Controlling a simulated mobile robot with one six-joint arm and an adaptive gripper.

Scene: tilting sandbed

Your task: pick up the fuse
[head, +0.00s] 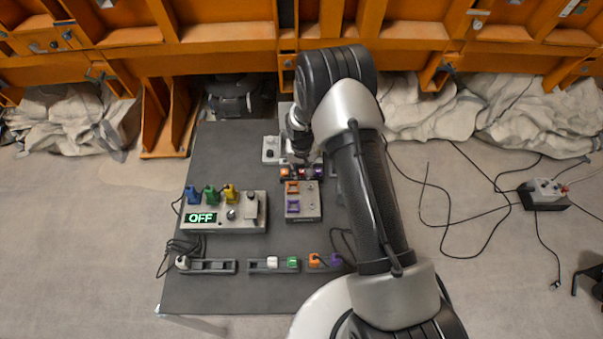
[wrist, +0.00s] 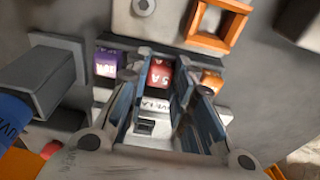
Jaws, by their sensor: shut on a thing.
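The fuse at my gripper is a red block marked 5 A (wrist: 160,76), seen in the wrist view between my two fingers. My gripper (wrist: 166,68) is shut on it, with one finger on each side. The fuse still appears in line with its neighbours in the dark holder, and I cannot tell whether it is lifted. A purple fuse (wrist: 106,63) sits to its left and an orange fuse (wrist: 211,82) to its right. In the head view my gripper (head: 301,158) is over the dark fuse row, and my arm partly hides that area.
A grey box with orange and purple square frames (head: 304,214) stands in front of the row. A control box reading OFF (head: 229,226) with blue, green and yellow plugs is to the left. Low strips with plugs (head: 207,267) line the table's front. Open tabletop (head: 230,150) lies back left.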

